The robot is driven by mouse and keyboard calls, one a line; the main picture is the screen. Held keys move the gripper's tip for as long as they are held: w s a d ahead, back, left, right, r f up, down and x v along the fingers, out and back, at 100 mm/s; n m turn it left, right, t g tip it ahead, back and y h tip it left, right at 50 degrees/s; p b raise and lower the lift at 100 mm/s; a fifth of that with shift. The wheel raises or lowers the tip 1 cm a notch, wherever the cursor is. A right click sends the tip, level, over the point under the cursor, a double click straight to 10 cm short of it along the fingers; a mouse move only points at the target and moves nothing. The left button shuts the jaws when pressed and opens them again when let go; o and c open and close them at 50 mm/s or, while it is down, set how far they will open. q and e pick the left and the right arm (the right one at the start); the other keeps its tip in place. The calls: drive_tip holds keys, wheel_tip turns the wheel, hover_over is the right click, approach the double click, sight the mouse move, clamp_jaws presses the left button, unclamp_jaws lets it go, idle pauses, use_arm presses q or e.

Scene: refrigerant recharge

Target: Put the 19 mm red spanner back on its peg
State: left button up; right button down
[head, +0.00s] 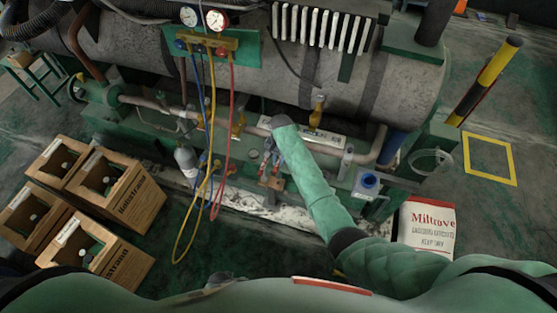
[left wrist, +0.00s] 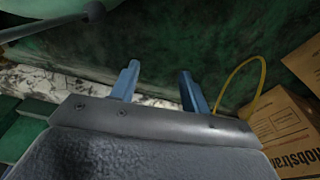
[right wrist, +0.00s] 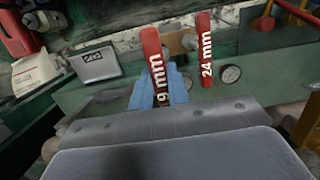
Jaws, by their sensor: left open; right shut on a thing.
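The 19 mm red spanner (right wrist: 152,48) is in the right wrist view, with part of its size mark covered. My right gripper (right wrist: 160,90) is shut on it, with a blue finger on each side. A red 24 mm spanner (right wrist: 205,50) stands just to its right, apart from it. I cannot make out the 19 mm spanner's peg. In the head view my right arm reaches over the green machine frame, and the spanner is too small to tell there. My left gripper (left wrist: 159,69) is open and empty in the left wrist view, above the green floor.
A gauge manifold (head: 207,43) with blue, yellow and red hoses hangs before the grey tank (head: 130,50). A white sack (head: 427,228) is at the right. A small round gauge (right wrist: 230,74) is close to the spanners.

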wheel_tip(320, 180, down, 2)
drive_tip(key=shift+f+b, duration=0.2)
drive_tip(key=shift+b, duration=0.95)
use_arm(q)
wheel_tip(320, 180, up, 7)
drive_tip(key=w+d, duration=0.1)
drive_tip(key=d, duration=0.1)
drive_tip(key=shift+w+g, duration=0.3)
drive_tip(key=shift+w, duration=0.05)
use_arm(e)
drive_tip(key=shift+f, duration=0.2)
drive_tip(key=shift+s+f, duration=0.1)
drive_tip(key=shift+f, duration=1.3)
drive_tip(key=c, duration=1.3)
unclamp_jaws()
use_arm(q)
drive_tip(key=shift+d, duration=0.1)
